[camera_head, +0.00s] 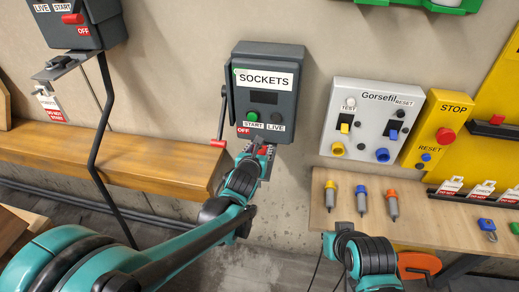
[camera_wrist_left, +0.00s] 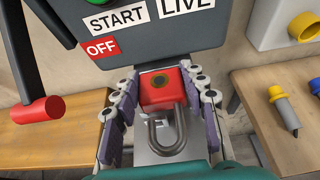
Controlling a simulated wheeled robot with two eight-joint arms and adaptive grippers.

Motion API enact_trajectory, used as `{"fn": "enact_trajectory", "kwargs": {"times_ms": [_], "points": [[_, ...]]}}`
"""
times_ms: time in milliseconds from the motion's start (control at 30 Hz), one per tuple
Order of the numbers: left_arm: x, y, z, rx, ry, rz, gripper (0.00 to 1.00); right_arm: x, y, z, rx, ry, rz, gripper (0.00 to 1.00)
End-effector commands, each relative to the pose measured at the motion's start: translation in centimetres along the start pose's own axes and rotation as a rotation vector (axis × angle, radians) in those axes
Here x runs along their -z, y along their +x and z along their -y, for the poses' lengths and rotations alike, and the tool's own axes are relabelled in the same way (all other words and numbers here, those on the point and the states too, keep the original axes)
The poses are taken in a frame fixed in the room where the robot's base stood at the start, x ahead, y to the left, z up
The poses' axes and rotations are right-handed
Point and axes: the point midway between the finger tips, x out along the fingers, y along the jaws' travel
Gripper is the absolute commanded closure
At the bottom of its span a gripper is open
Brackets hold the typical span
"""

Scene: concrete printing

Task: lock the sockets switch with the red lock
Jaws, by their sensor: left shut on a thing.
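The grey SOCKETS box (camera_head: 265,115) is on the wall, with START, LIVE and OFF labels on its lower front; its lower part also shows in the left wrist view (camera_wrist_left: 150,45). Its side lever hangs down, with a red handle (camera_head: 218,143) low on the left, also in the left wrist view (camera_wrist_left: 40,112). My left gripper (camera_head: 262,155) is just under the box, shut on the red lock (camera_wrist_left: 160,88). The lock's body points to the box and its metal shackle towards the wrist camera. Whether the lock touches the box is unclear.
Another switch box (camera_head: 78,25) is at the upper left with a bent metal post below. A wooden ledge (camera_head: 120,155) runs along the wall.

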Motion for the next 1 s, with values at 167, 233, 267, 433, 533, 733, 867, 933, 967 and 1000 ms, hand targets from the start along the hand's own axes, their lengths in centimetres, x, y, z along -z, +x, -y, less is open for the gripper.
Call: {"fn": "enact_trajectory", "kwargs": {"times_ms": [167, 233, 267, 433, 533, 733, 867, 933, 967, 1000], "points": [[0.6, 0.3, 0.0, 0.000, 0.000, 0.001, 0.93, -0.3, 0.5, 0.0, 0.000, 0.000, 0.000, 1.00], [0.8, 0.3, 0.0, 0.000, 0.000, 0.001, 0.93, -0.5, 0.6, 0.0, 0.000, 0.000, 0.000, 1.00], [0.9, 0.4, 0.0, 0.000, 0.000, 0.001, 0.93, -0.5, 0.7, 0.0, 0.000, 0.000, 0.000, 1.00], [1.4, 0.6, 0.0, 0.000, 0.000, 0.001, 0.93, -0.8, 1.1, 0.0, 0.000, 0.000, 0.000, 1.00], [1.6, 0.7, 0.0, 0.000, 0.000, 0.001, 0.93, -0.9, 1.3, 0.0, 0.000, 0.000, 0.000, 1.00], [1.9, 0.8, 0.0, 0.000, 0.000, 0.000, 0.93, -1.0, 1.4, 0.0, 0.000, 0.000, 0.000, 1.00], [1.6, 0.7, 0.0, 0.000, 0.000, -0.001, 0.93, -0.9, 1.2, 0.0, 0.000, 0.000, 0.000, 1.00], [1.3, 0.5, 0.0, 0.000, 0.000, 0.000, 0.93, -0.7, 1.0, 0.0, 0.000, 0.000, 0.000, 1.00], [1.2, 0.5, 0.0, 0.000, 0.000, 0.000, 0.93, -0.7, 0.9, 0.0, 0.000, 0.000, 0.000, 1.00], [0.9, 0.4, 0.0, 0.000, 0.000, 0.000, 0.93, -0.5, 0.8, 0.0, 0.000, 0.000, 0.000, 1.00]]}}
